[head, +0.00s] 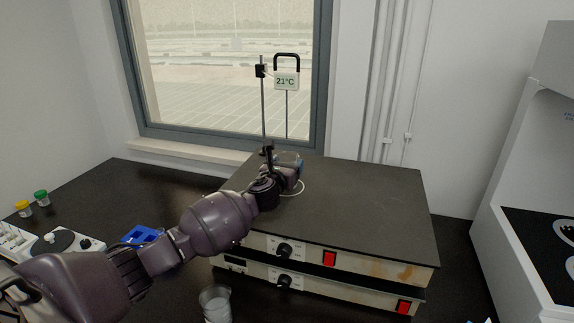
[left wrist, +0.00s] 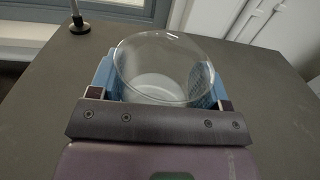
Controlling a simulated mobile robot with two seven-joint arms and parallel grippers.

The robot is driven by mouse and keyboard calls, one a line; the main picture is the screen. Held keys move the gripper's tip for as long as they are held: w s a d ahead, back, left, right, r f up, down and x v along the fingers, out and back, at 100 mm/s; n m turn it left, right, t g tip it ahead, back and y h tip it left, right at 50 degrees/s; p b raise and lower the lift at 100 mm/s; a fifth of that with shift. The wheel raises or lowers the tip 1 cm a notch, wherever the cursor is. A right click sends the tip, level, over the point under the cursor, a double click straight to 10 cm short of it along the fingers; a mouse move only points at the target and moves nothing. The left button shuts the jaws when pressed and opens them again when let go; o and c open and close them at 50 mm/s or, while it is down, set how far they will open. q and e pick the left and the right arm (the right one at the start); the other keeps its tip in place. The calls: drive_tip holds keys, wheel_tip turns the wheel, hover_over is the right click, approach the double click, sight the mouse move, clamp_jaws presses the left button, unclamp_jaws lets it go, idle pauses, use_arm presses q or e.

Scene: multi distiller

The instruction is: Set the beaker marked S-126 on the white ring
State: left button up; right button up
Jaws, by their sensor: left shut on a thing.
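My left gripper (head: 287,170) is over the top plate of the stacked heating unit, near its back left. In the left wrist view its blue-padded fingers are shut on a clear glass beaker (left wrist: 160,58) with a whitish base or contents. The beaker is upright between them, and no marking on it can be read. In the head view the gripper mostly hides the beaker. Part of the white ring (head: 300,186) shows on the dark plate, just below and right of the gripper. I cannot tell whether the beaker touches the plate. My right gripper is not in view.
A stand with a 21°C display (head: 286,82) rises behind the gripper. Another beaker (head: 215,304) with white contents stands at the front. A blue rack (head: 141,236) and small capped vials (head: 41,197) are at left. The plate's right side (head: 370,205) is clear.

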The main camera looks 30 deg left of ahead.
use_arm(q)
drive_tip(key=shift+f, duration=0.2)
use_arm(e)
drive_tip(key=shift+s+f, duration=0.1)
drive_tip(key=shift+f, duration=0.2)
